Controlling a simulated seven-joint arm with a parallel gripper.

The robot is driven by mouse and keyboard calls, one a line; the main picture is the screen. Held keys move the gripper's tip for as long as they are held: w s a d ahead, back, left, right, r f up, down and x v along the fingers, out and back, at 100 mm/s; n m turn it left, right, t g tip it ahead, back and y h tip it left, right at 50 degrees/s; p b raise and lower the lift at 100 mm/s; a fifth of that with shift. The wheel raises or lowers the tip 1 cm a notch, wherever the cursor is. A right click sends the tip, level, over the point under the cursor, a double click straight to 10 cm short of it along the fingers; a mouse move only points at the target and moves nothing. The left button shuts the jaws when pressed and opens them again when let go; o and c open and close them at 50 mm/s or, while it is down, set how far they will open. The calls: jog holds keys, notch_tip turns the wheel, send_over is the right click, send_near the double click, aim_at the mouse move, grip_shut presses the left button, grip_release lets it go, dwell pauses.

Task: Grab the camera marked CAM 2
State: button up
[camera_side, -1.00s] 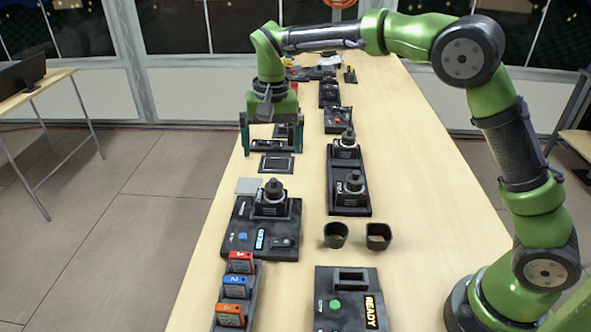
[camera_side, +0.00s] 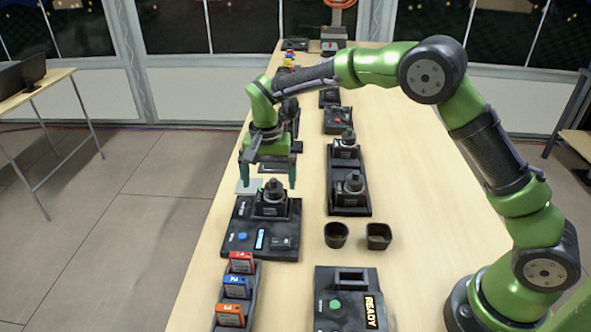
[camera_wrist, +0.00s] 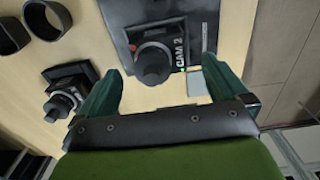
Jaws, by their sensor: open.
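The camera marked CAM 2 (camera_wrist: 160,58) is black, with its lens up and white lettering on one side. It sits on a dark panel (camera_wrist: 126,18). In the side view the camera (camera_side: 271,203) stands on the panel (camera_side: 243,222) on the left side of the table. My gripper (camera_side: 268,183) is open and points down, just above and slightly behind this camera. In the wrist view the fingers of my gripper (camera_wrist: 162,68) are to either side of the camera, with nothing held. The lettering cannot be read in the side view.
Two similar cameras (camera_side: 351,187) stand in a black tray (camera_side: 362,208) to the right. Two dark cups (camera_side: 336,235), a READY box (camera_side: 350,300) and a rack of numbered cartridges (camera_side: 236,287) are nearer the front. A pale grey square (camera_side: 247,187) lies behind the panel.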

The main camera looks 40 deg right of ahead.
aim_at(270, 186)
notch_tip(270, 186, down, 5)
jog(key=shift+d+f, duration=0.1)
jog(key=shift+d, duration=0.05)
jog(key=shift+c, duration=0.2)
jog(key=c, duration=1.5)
